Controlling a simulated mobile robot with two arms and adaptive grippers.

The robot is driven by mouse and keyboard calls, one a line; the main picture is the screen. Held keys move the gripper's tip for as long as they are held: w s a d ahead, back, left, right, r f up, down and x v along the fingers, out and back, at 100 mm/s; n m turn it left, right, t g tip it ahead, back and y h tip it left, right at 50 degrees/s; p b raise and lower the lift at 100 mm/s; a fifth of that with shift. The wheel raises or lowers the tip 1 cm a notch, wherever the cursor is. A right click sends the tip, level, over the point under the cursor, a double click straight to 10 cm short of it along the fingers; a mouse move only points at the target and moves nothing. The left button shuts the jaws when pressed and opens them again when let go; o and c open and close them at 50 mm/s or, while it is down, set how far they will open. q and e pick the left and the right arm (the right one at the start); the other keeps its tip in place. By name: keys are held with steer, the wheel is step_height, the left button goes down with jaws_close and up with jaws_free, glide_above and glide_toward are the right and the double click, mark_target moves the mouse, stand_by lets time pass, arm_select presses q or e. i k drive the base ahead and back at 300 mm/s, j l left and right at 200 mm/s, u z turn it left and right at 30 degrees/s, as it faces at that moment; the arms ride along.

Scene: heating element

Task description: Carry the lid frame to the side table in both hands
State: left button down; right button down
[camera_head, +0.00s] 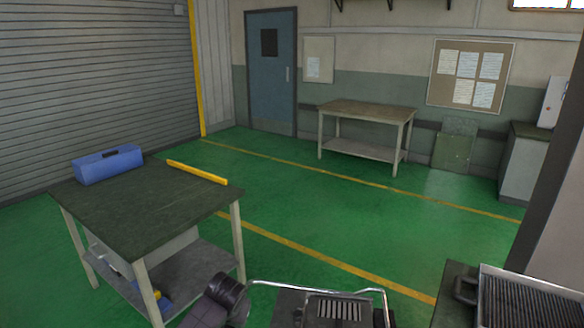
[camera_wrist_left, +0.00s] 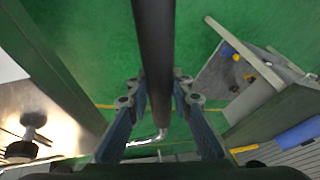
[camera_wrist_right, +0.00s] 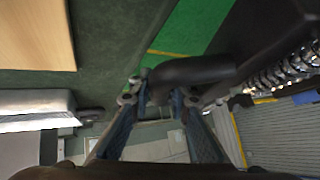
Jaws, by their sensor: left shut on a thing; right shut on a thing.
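The lid frame, with a bright bent tube (camera_head: 320,285) around a dark slotted panel, is at the bottom middle of the head view, its lower part cut off. My left gripper (camera_wrist_left: 157,95) is shut on a dark bar (camera_wrist_left: 154,45) in the left wrist view. My right gripper (camera_wrist_right: 160,97) is shut on a dark rounded handle (camera_wrist_right: 190,70) in the right wrist view. Whether both grips belong to the same frame is hard to see. A dark-topped table (camera_head: 140,215) stands to the left. Another table (camera_head: 365,110) stands at the back wall.
A blue toolbox (camera_head: 108,164) and yellow level (camera_head: 197,172) lie along the left table's back edge; its front top is bare. A finned metal unit (camera_head: 525,300) on a dark surface is at lower right. Green floor (camera_head: 300,215) between the tables is clear.

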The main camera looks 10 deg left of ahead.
mark_target(145, 197)
steer(key=i+j+u, duration=0.7)
steer(key=i, duration=0.3)
steer(key=i+u, duration=0.25)
steer(key=i, duration=0.25)
steer(key=i+l+u, duration=0.2)
steer(key=i, duration=0.3)
steer(key=i+l+u, duration=0.2)
steer(key=i, duration=0.3)
steer(key=i+l+u, duration=0.25)
steer(key=i, duration=0.3)
steer(key=i+l+u, duration=0.2)
steer(key=i, duration=0.25)
